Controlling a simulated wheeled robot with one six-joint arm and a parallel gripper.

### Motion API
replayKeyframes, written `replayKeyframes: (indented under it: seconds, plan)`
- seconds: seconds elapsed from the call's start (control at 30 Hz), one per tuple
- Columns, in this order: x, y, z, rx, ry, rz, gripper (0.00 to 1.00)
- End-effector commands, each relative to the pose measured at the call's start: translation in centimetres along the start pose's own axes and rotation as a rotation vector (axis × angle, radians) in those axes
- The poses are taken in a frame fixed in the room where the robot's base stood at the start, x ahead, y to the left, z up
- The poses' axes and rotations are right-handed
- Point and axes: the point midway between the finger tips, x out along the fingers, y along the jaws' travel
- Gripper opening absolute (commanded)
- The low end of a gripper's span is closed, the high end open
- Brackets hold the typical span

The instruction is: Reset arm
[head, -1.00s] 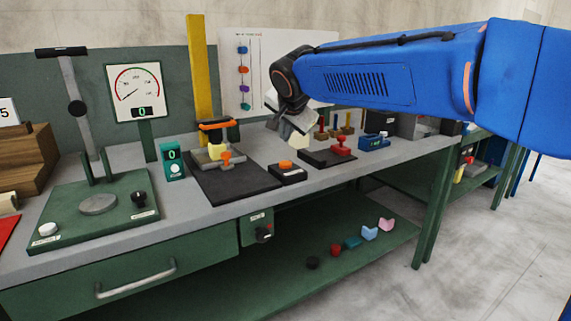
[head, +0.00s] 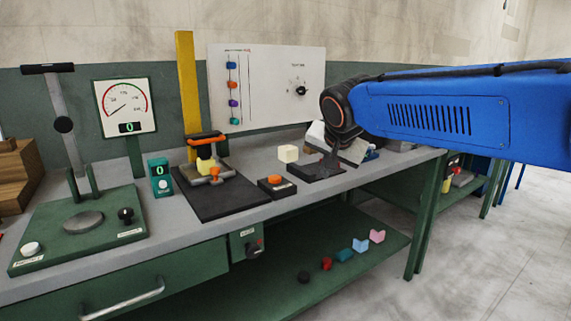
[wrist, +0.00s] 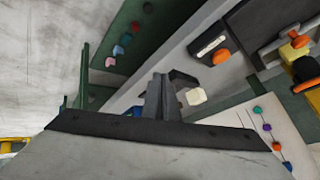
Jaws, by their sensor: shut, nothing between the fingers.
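My gripper (head: 328,168) hangs at the end of the blue arm, above the right part of the bench, in front of a dark pad (head: 305,172) in the head view. Its fingers are together with nothing between them; they also show at the middle of the wrist view (wrist: 160,88). A cream block (head: 288,153) stands to the left of the gripper, apart from it in the head view. The block also shows just right of the fingers in the wrist view (wrist: 196,97). My gripper and arm hide part of the bench's right end.
An orange button box (head: 275,186) and a small press with an orange handle (head: 207,175) stand left of the gripper. A white panel (head: 265,85) rises behind. A tall lever press (head: 85,215) is far left. Several foam pieces (head: 360,245) lie on the lower shelf.

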Motion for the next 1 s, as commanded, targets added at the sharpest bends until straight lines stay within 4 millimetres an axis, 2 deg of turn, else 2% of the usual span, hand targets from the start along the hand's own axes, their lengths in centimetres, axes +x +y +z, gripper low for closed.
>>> replayKeyframes:
  seconds: [0.03, 0.2, 0.37, 0.6, 0.8, 0.9, 1.0]
  plan:
    - [-0.6, 2.8, 0.5, -0.020, -0.006, 0.017, 0.00]
    - [-2.1, 10.7, 3.5, -0.116, -0.051, 0.066, 0.00]
    - [-3.3, 17.6, 7.3, -0.205, -0.099, 0.098, 0.00]
    - [-4.6, 26.3, 14.7, -0.333, -0.177, 0.121, 0.00]
    - [-4.9, 31.2, 20.6, -0.421, -0.232, 0.118, 0.00]
    - [-4.9, 32.6, 22.6, -0.451, -0.250, 0.113, 0.00]
    - [-4.8, 33.2, 23.7, -0.468, -0.258, 0.109, 0.00]
